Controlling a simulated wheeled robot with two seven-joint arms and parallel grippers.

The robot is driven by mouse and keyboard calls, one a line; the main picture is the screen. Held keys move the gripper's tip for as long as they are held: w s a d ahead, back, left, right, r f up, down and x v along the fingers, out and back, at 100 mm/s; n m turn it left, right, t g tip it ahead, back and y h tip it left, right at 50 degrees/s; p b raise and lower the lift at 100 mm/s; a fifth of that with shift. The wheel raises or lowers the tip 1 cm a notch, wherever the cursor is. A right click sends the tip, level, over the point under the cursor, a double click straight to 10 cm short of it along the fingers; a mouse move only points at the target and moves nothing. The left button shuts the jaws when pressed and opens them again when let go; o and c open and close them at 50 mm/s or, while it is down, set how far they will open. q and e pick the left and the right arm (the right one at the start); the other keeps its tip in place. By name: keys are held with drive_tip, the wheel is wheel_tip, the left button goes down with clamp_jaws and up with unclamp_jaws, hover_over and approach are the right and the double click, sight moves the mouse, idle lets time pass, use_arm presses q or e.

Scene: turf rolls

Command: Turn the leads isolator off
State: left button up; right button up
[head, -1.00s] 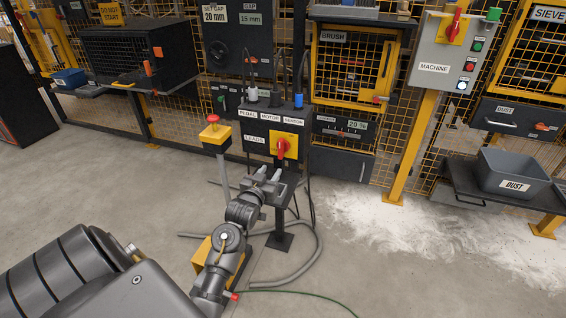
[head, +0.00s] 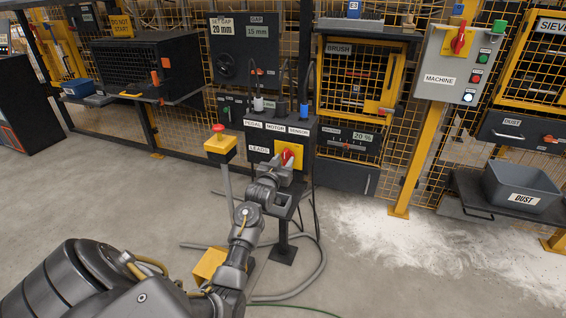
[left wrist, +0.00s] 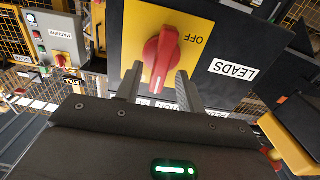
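The leads isolator is a red handle (head: 287,155) on a yellow plate (head: 275,148), beside a LEADS label (head: 259,149) on the dark control box. My left gripper (head: 279,167) is just in front of it and covers its lower part. In the left wrist view, which is upside down, the red handle (left wrist: 161,57) stands nearly upright with its white mark at the picture's lower end. The word OFF (left wrist: 193,40) is to its right. The left fingers (left wrist: 157,82) are apart, one on each side of the handle; contact cannot be told. My right gripper is not in view.
A red-topped pedestal button (head: 219,143) stands left of the box. Cables with plugs (head: 303,111) rise from the box top. The MACHINE panel (head: 455,65) with its own red handle is at the right. A grey hose (head: 310,283) lies on the floor.

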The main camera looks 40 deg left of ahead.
use_arm(q)
drive_tip(key=shift+w, duration=0.2)
clamp_jaws()
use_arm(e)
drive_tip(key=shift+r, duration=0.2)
